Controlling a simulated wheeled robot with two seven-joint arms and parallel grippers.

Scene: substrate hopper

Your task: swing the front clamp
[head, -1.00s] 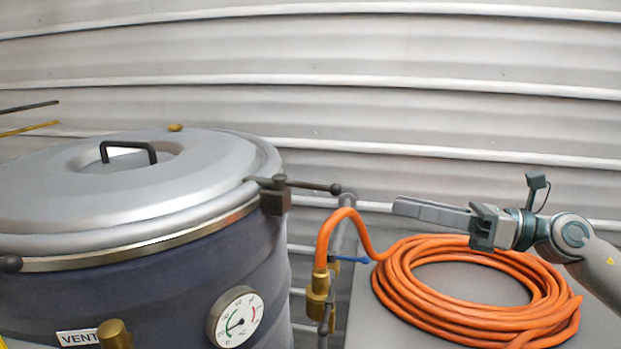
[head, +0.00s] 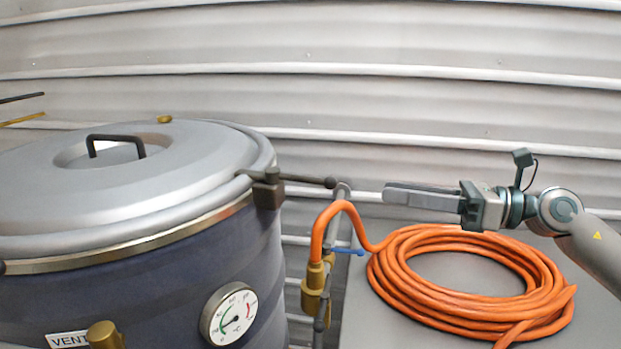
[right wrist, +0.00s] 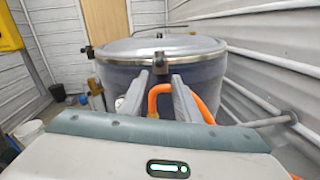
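The dark vessel (head: 150,290) has a grey domed lid (head: 200,165). A dark clamp (head: 268,190) with a rod handle grips the lid rim at its right side in the head view. A dark knob (head: 2,267) shows at the left edge by the rim, mostly cut off. I cannot tell which is the front clamp. In the right wrist view clamps show on the rim, one (right wrist: 160,60) beyond the fingers and one (right wrist: 88,51) at left. My right gripper (head: 388,194) is open and empty, right of the clamp handle and apart from it. My left gripper is out of view.
An orange hose (head: 400,285) lies coiled on a grey surface (head: 365,325) below my right gripper and runs to a brass valve (head: 314,285). A corrugated wall (head: 400,110) stands behind.

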